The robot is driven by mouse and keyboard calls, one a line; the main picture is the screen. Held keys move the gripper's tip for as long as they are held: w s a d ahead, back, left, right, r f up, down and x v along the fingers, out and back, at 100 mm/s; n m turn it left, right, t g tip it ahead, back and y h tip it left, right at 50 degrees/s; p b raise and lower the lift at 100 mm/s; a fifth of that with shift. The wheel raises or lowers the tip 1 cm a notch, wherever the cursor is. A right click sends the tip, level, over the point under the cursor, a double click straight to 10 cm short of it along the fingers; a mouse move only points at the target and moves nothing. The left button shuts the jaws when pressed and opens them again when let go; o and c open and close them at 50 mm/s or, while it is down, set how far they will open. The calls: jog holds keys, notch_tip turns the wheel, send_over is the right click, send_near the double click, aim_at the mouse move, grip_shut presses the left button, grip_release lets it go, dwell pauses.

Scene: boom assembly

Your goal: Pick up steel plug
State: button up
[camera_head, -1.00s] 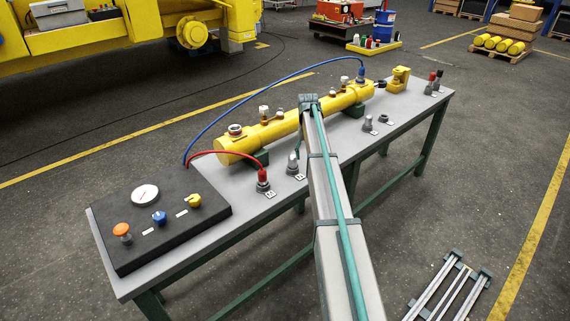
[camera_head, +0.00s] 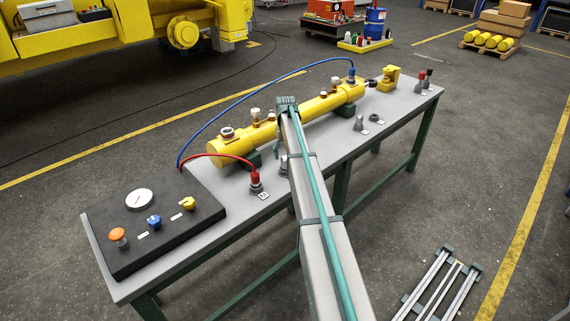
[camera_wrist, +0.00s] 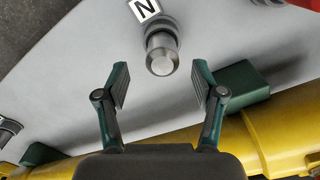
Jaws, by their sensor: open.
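A round steel plug (camera_wrist: 162,60) stands on the grey bench beside a white label marked N (camera_wrist: 144,9) in the wrist view. My gripper (camera_wrist: 162,82) is open, with one green finger on each side of the plug's near end. The plug's flat end faces the camera, and I see no finger touching it. In the head view my arm covers most of that plug; a grey part of it (camera_head: 283,164) shows at the arm's left edge.
A yellow cylinder (camera_head: 285,123) lies on supports along the bench (camera_head: 345,150), close by my gripper. A black control panel (camera_head: 150,225) is at left. Other small fittings (camera_head: 359,124) stand at right.

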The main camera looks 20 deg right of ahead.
aim_at(285, 157)
jog(key=shift+a+f+p, duration=0.15)
jog(key=shift+f+p, duration=0.45)
jog(key=shift+f, duration=1.35)
grip_shut()
